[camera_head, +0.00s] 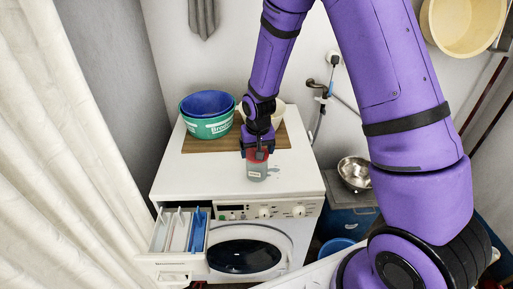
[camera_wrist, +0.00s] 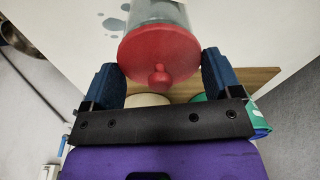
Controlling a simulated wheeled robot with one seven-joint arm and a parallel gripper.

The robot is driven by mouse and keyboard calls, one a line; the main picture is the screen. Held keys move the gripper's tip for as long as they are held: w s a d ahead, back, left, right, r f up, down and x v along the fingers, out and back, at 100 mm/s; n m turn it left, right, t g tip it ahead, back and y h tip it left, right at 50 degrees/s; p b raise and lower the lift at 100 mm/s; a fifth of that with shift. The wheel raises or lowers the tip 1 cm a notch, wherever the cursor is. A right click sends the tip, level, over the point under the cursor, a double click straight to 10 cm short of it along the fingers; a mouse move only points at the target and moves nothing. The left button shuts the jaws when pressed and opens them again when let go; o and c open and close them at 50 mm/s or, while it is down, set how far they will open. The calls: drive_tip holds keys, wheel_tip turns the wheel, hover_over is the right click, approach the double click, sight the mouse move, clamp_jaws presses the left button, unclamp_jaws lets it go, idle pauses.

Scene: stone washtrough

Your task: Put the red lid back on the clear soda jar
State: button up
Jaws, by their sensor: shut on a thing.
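The clear soda jar (camera_head: 257,173) stands upright on the white washing machine top, near its front middle. The red lid (camera_head: 258,155) is at the jar's mouth, directly over it. In the wrist view the red lid (camera_wrist: 158,50) shows its round knob, with the clear jar wall (camera_wrist: 157,12) right behind its rim. Whether the lid is fully seated or slightly above the rim I cannot tell. My gripper (camera_head: 257,148) reaches down from above and is shut on the lid, one blue finger at each side of it in the wrist view (camera_wrist: 160,62).
Behind the jar, a green tub (camera_head: 208,128) with a blue basin (camera_head: 207,102) and a cream bowl (camera_head: 277,113) stand on a wooden board (camera_head: 200,145). The detergent drawer (camera_head: 160,232) is pulled out. A metal bowl (camera_head: 354,172) is at right. The machine top (camera_head: 200,174) left of the jar is clear.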

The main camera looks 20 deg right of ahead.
drive_tip(key=shift+f, duration=0.35)
drive_tip(key=shift+f, duration=0.1)
drive_tip(key=o, duration=0.7)
wheel_tip(320, 180, up, 14)
drive_tip(key=s+f, duration=0.1)
drive_tip(key=s, duration=0.1)
drive_tip(key=s+d+r+t, duration=0.1)
drive_tip(key=s+d+r, duration=0.1)
drive_tip(key=s+r, duration=0.45)
drive_tip(key=s+d+r+t, duration=0.15)
drive_tip(key=s+r, duration=0.25)
drive_tip(key=r, duration=0.5)
drive_tip(key=shift+n+t, duration=0.65)
drive_tip(key=shift+n, duration=0.05)
drive_tip(key=s+d+r, duration=0.1)
drive_tip(key=s+r, duration=0.1)
drive_tip(key=s, duration=0.3)
drive_tip(key=s+d+r, duration=0.1)
drive_tip(key=s+r, duration=0.1)
drive_tip(key=s, duration=0.4)
drive_tip(key=s+d+r, duration=0.1)
drive_tip(key=s+r, duration=0.2)
drive_tip(key=s, duration=0.3)
drive_tip(key=shift+d, duration=0.1)
